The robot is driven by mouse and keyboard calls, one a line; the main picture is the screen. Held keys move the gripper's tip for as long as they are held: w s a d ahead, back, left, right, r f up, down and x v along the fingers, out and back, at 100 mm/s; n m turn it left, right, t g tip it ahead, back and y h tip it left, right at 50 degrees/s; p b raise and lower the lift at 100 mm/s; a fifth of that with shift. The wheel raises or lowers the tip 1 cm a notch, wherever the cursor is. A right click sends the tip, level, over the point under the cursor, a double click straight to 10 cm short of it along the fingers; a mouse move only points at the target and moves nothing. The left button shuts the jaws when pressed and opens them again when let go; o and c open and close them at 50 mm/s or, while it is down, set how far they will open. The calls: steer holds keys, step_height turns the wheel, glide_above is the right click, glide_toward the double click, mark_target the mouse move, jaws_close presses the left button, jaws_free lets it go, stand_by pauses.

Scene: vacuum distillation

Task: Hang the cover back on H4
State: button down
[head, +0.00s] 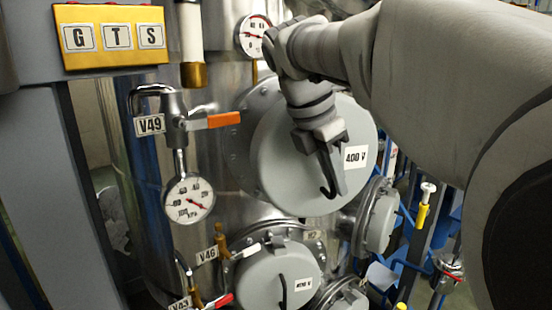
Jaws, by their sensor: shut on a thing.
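A large round grey cover (285,160) with a "400 V" label is in the middle of the head view, in front of the steel vessel. My gripper (331,178) is at the right part of its face, shut on the cover's dark hooked handle (325,172). Part of a grey flange (243,115) shows behind the cover's left edge. The cover hides most of the opening there, and I cannot tell whether the two touch. I cannot read an H4 label.
Below is a smaller grey cover (275,283) with a black handle. Another flanged cover (380,222) is at the right. Valve V49 (172,122) with an orange lever and a pressure gauge (188,198) stand close at the left. A second gauge (253,35) is above.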

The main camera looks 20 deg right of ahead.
steer(key=shift+w+a+f+p, duration=0.1)
steer(key=shift+w+f+p, duration=0.25)
steer(key=shift+w, duration=1.4)
steer(key=shift+w+a+f+p, duration=0.15)
steer(key=shift+w+f, duration=0.3)
steer(key=shift+w, duration=1.35)
steer(key=shift+w+d+f+p, duration=0.1)
steer(key=shift+w+f+p, duration=0.25)
steer(key=shift+w, duration=1.4)
steer(key=c, duration=0.8)
jaws_free()
steer(key=shift+f, duration=0.1)
steer(key=shift+a, duration=0.1)
